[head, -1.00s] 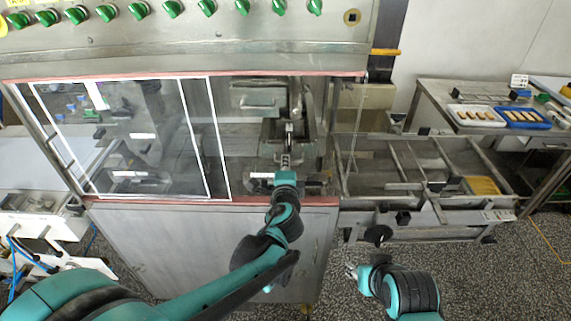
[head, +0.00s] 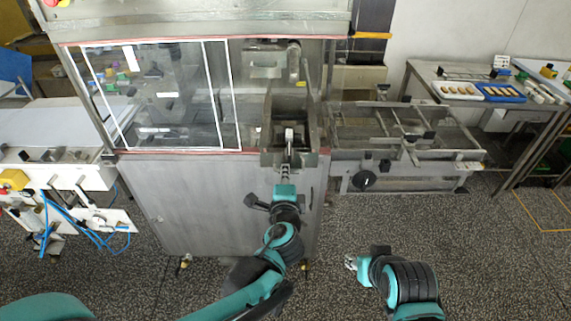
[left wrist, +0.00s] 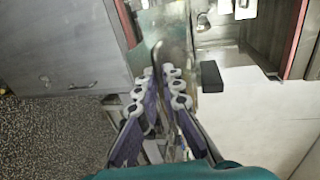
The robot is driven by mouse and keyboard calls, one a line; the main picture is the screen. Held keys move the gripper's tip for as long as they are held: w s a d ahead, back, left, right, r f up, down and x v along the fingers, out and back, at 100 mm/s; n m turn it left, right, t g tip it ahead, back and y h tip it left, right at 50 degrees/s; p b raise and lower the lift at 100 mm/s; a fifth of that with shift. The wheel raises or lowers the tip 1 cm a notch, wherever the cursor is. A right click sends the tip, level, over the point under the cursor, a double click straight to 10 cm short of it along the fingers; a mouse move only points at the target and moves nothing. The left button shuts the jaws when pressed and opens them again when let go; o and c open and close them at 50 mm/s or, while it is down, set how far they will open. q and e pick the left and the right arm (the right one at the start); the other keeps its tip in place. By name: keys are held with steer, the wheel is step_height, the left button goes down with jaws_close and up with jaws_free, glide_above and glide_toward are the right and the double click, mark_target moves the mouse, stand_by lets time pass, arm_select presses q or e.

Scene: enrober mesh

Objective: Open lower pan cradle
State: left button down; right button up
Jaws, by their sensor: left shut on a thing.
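The lower pan cradle (head: 270,133) is a grey metal box-like trough in the machine's opening, right of the clear sliding panel. Its front end stands out past the red-edged sill. My left gripper (head: 286,168) is at its front end, in front of the cabinet, and is shut on its grip.
The clear panel (head: 180,95) covers the left of the opening. A metal frame with a black knob (head: 363,180) stands close on the right. A side table (head: 425,75) holds white and blue trays. The speckled floor before the cabinet is free.

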arm_select(q)
steer(key=f+p+v, duration=0.1)
steer(key=f+v, duration=0.1)
steer(key=v, duration=1)
steer(key=shift+s+f+p, duration=0.3)
steer(key=shift+f+p, duration=0.05)
steer(key=shift+p, duration=0.05)
steer(key=c, duration=2)
jaws_free()
steer(key=shift+c, duration=0.2)
steer(key=shift+o, duration=0.5)
steer(key=shift+s, duration=0.25)
steer(key=v, duration=1.2)
steer(key=shift+a, duration=0.1)
